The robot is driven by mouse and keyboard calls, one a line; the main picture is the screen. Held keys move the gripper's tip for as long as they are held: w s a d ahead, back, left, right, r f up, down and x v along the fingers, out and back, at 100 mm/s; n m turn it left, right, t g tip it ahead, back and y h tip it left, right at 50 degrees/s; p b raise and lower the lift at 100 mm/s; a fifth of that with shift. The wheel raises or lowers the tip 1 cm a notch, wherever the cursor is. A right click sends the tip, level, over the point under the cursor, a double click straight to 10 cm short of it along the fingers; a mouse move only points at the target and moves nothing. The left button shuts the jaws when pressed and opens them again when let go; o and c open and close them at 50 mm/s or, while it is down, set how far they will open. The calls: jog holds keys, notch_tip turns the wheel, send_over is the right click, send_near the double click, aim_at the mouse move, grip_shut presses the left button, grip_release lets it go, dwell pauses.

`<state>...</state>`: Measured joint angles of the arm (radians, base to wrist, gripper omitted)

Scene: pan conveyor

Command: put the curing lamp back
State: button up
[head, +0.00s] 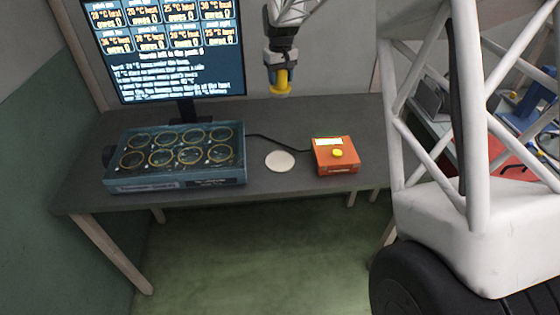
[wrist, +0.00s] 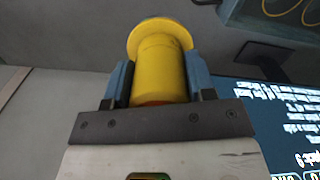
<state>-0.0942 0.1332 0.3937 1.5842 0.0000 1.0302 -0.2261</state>
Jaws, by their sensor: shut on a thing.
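The curing lamp (head: 280,82), a yellow cylinder with a wider flange at its far end, is held by my gripper (head: 279,68) in the air above the back of the table. In the wrist view the yellow lamp (wrist: 160,65) sits between the two blue-grey fingers of my gripper (wrist: 158,82), which touch its sides. A round white disc (head: 280,161) lies bare on the table, below and in front of the lamp. The lamp is apart from the table.
A blue tray (head: 146,182) with several ringed wells stands left of the disc. An orange box (head: 336,166) with a yellow button stands right of it. A black cable (head: 280,142) runs behind the disc. A monitor (head: 172,75) stands at the back. The dark table (head: 285,187) is clear in front.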

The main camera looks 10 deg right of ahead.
aim_at(290, 89)
jog(key=d, duration=0.1)
jog(key=s+d, duration=0.1)
jog(key=d, duration=0.1)
jog(key=shift+s+f, duration=0.2)
jog(key=s+a+f+n, duration=0.1)
jog(key=s+f+n, duration=0.2)
jog(key=s, duration=0.6)
jog(key=s+f+n, duration=0.4)
jog(key=s+n, duration=0.3)
jog(key=s, duration=0.3)
jog(key=s+a+f+n, duration=0.1)
jog(key=s+f+n, duration=0.3)
jog(key=s, duration=0.6)
jog(key=shift+a+f+n, duration=0.2)
jog(key=shift+a+n, duration=0.1)
jog(key=shift+n, duration=0.8)
jog(key=shift+w, duration=0.15)
jog(key=w+a+f, duration=0.1)
jog(key=w+a, duration=0.1)
jog(key=w, duration=1.3)
jog(key=shift+w+f, duration=0.25)
jog(key=shift+w, duration=0.15)
jog(key=shift+f, duration=1.75)
